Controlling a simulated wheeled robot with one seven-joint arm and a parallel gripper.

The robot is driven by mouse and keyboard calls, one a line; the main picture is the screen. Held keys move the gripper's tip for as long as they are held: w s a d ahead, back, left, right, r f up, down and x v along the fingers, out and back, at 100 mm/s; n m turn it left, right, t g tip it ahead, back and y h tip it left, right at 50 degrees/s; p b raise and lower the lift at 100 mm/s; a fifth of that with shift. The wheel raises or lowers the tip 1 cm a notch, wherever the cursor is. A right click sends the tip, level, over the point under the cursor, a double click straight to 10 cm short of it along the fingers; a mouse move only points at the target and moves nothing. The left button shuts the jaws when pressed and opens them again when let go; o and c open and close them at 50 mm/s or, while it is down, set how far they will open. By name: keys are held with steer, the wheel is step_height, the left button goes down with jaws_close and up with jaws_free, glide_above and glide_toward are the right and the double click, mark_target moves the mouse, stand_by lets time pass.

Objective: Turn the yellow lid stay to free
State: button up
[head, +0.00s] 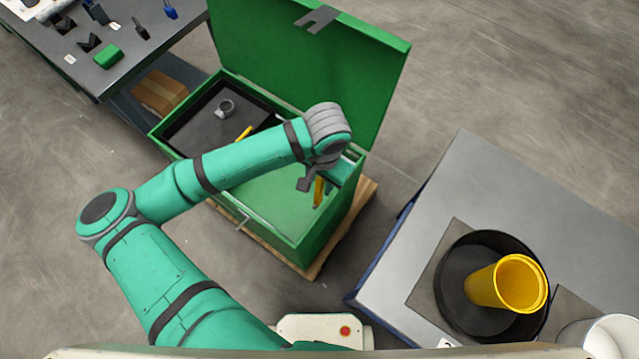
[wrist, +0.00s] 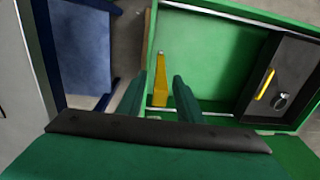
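The yellow lid stay (head: 319,191) is at the right end of the open green box (head: 300,250), partly hidden by my arm in the head view. In the wrist view the yellow lid stay (wrist: 160,75) is a tapered bar standing out against the green, between and beyond my fingertips. My gripper (wrist: 160,92) is open, with a finger on each side of the stay's line; I cannot tell if either touches it. In the head view my gripper (head: 327,178) is over the box's right end. The green lid (head: 305,65) stands raised at the back.
Inside the box a dark tray (head: 205,120) holds a grey ring (head: 225,108) and another yellow piece (head: 244,133). A grey table (head: 560,200) at right bears a black bowl with a yellow cup (head: 500,284). A workbench (head: 135,60) stands at upper left.

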mark_target(319, 192)
steer(key=shift+f, duration=1.45)
jaws_close()
steer(key=shift+w+a, duration=0.1)
